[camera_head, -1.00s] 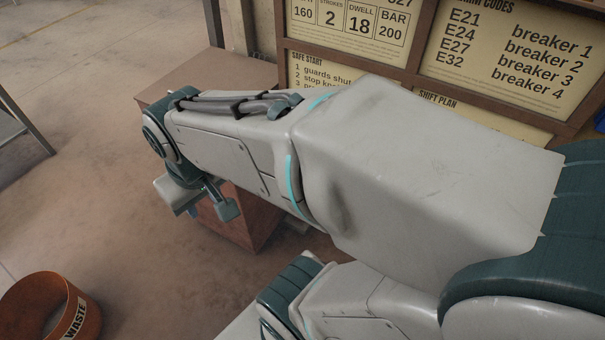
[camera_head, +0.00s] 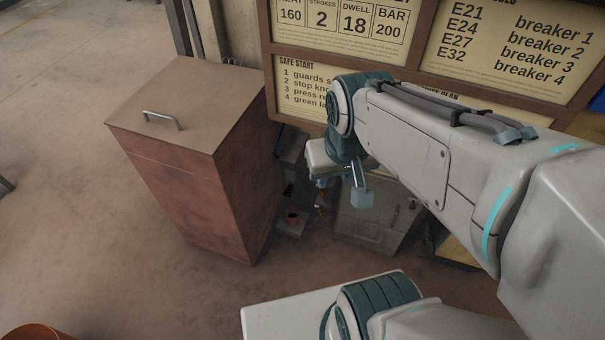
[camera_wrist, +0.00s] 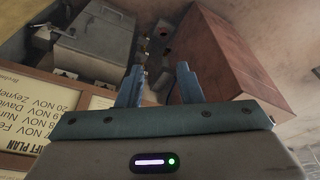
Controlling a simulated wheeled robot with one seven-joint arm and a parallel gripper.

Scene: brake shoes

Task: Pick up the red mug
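A small red-orange round thing (camera_head: 293,217), which looks like the red mug, stands low in the gap between the brown cabinet and the grey cabinet in the head view. In the wrist view a small reddish spot (camera_wrist: 166,28) far ahead of the fingers may be the same thing; it is too small to be sure. My gripper (camera_wrist: 159,85) is open and its two blue fingers are apart with nothing between them. In the head view my gripper is above and to the right of the red thing, not touching it.
The brown cabinet (camera_head: 190,110) with a handle on top stands left of the gap. The grey cabinet (camera_head: 372,222) stands to the right, close to my gripper. A notice board (camera_head: 425,50) rises behind. Open floor (camera_head: 60,220) lies at left.

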